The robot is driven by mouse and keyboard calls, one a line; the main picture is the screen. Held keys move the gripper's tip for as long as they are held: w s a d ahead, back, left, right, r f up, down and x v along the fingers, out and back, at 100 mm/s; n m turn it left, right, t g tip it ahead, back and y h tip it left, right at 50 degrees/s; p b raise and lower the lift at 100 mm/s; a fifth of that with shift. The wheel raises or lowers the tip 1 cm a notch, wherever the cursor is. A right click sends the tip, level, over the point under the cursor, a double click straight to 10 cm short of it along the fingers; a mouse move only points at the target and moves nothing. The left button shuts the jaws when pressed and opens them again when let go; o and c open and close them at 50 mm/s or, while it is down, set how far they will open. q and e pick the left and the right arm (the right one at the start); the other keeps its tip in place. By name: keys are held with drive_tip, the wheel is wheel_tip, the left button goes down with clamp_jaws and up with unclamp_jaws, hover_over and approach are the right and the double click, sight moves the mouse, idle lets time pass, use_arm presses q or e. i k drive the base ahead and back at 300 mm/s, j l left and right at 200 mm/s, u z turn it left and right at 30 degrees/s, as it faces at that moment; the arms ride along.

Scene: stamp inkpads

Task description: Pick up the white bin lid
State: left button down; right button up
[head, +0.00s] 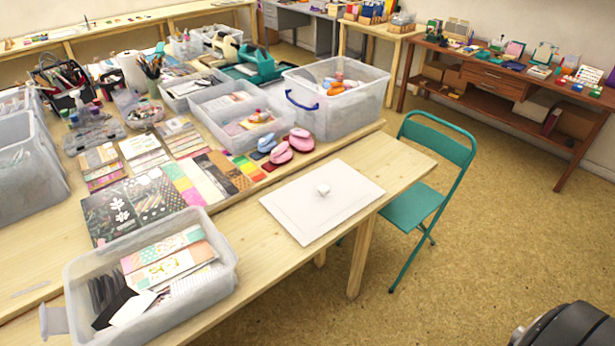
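The white bin lid (300,222) appears to be the flat, pale rectangular panel lying on the light wooden table (408,172) near its right end. The lid's right and near corners lie close to the table's edge. Neither of my grippers shows in the head view. A dark rounded part at the bottom right corner seems to be mine.
A translucent bin (345,110) with a blue handle stands behind the lid. An open bin of papers (222,268) stands at the front left. Pink staplers (281,152) lie behind the lid. A teal folding chair (470,155) stands close to the table's right end. Open floor lies to the right.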

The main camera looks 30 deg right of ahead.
sight(310, 205)
drive_tip(key=i+l, duration=0.1)
drive_tip(key=l, duration=0.45)
drive_tip(key=i+l, duration=0.1)
drive_tip(key=l, duration=1.05)
drive_tip(key=i+z, duration=0.05)
